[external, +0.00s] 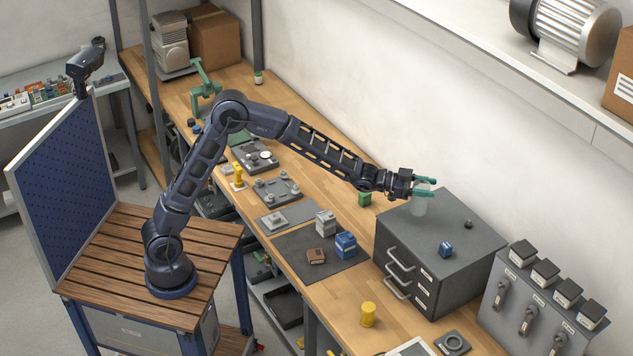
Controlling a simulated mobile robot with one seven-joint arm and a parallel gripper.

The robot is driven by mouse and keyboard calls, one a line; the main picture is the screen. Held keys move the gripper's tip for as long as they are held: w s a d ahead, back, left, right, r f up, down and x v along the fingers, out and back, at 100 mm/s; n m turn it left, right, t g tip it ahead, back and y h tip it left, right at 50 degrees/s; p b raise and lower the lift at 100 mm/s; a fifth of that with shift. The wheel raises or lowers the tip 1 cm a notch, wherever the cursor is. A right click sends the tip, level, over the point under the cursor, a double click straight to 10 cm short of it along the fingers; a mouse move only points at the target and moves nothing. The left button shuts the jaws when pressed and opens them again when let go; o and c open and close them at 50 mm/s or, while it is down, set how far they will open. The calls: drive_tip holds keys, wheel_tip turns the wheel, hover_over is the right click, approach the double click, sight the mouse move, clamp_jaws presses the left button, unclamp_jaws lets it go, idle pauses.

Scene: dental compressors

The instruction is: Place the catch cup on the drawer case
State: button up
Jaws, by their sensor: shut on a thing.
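The catch cup (419,205) is a pale, translucent cup, upright between the green fingers of my gripper (424,186). My gripper is shut on it near its upper part. The cup shows over the back left part of the top of the drawer case (447,222), a dark grey box with two drawer handles on its front. I cannot tell whether the cup's base touches the case top or hangs just above it.
A grey switch panel (535,310) stands to the right. A yellow cylinder (368,314) stands in front. A dark mat (321,254) with small blocks lies to the left.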

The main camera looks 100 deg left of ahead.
drive_tip(key=shift+f, duration=2.3)
drive_tip(key=shift+f, duration=0.1)
drive_tip(key=o, duration=1.2)
